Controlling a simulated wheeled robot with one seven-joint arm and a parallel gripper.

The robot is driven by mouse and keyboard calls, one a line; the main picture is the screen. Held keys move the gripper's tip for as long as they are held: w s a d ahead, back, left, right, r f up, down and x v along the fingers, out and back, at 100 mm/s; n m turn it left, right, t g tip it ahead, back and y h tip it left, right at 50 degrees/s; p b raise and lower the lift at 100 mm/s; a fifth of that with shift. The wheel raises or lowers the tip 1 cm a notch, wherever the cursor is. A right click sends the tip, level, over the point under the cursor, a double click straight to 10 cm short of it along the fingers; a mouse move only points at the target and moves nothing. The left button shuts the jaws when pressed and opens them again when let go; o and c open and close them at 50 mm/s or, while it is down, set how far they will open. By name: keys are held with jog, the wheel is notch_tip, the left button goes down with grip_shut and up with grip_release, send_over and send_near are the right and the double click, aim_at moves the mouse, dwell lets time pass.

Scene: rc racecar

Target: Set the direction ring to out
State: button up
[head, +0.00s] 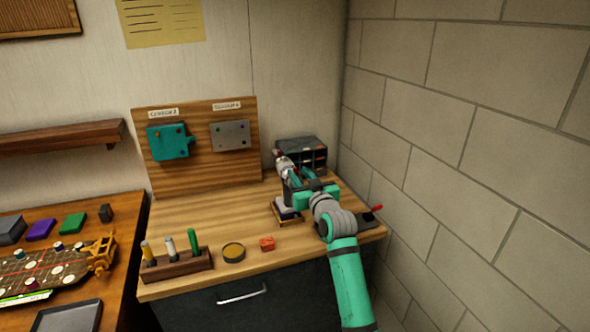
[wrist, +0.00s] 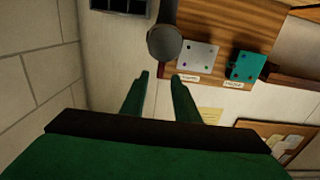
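A grey, round-ended tool (wrist: 164,42) with a dark shaft and a thin reddish part shows just beyond my fingertips in the wrist view. It appears in the head view as a pale grey and red piece (head: 283,161) at the tip of my gripper (head: 298,177). I cannot make out a direction ring on it or its setting. I cannot tell whether a fingertip touches the tool.
A black compartment box (head: 302,152) stands behind my gripper. A small stand (head: 286,212) is below it. A wooden board (head: 199,178) carries a teal and a grey plate. A screwdriver rack (head: 178,267), round tin (head: 233,253) and red block (head: 267,243) sit in front. A block wall (head: 450,150) is close on the right.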

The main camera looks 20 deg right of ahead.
aim_at(296, 170)
jog(key=shift+w, duration=2.1)
grip_shut()
